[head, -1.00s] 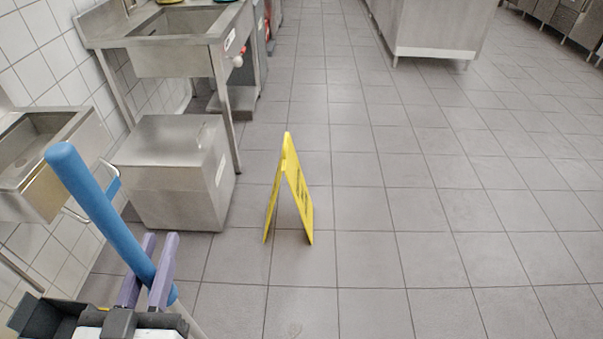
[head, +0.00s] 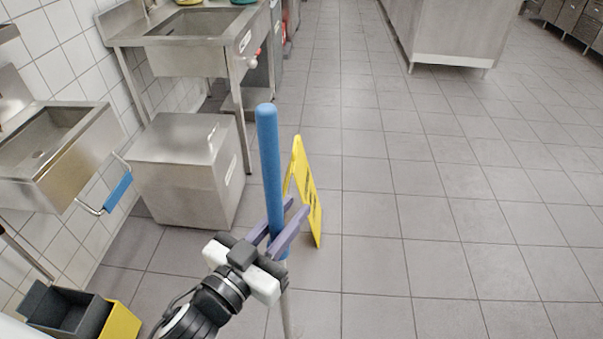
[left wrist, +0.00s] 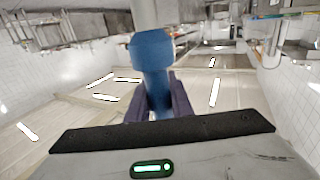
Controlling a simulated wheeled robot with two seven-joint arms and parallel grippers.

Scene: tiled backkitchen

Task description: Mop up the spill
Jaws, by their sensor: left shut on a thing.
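A mop handle with a blue grip (head: 269,160) stands nearly upright in the head view, its pale lower shaft running out of the bottom of the picture. My left gripper (head: 283,222) is shut on the blue grip near its lower end. In the left wrist view the blue grip (left wrist: 154,75) sits between the purple fingers. The mop head is out of view, and I see no clear spill on the floor. My right gripper is not in view.
A yellow floor sign (head: 308,195) stands just behind the handle. A grey and yellow bucket (head: 70,312) is at the lower left. A steel box (head: 185,165), a steel sink (head: 195,50) and a small basin (head: 60,150) line the left wall. The tiled floor to the right is clear.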

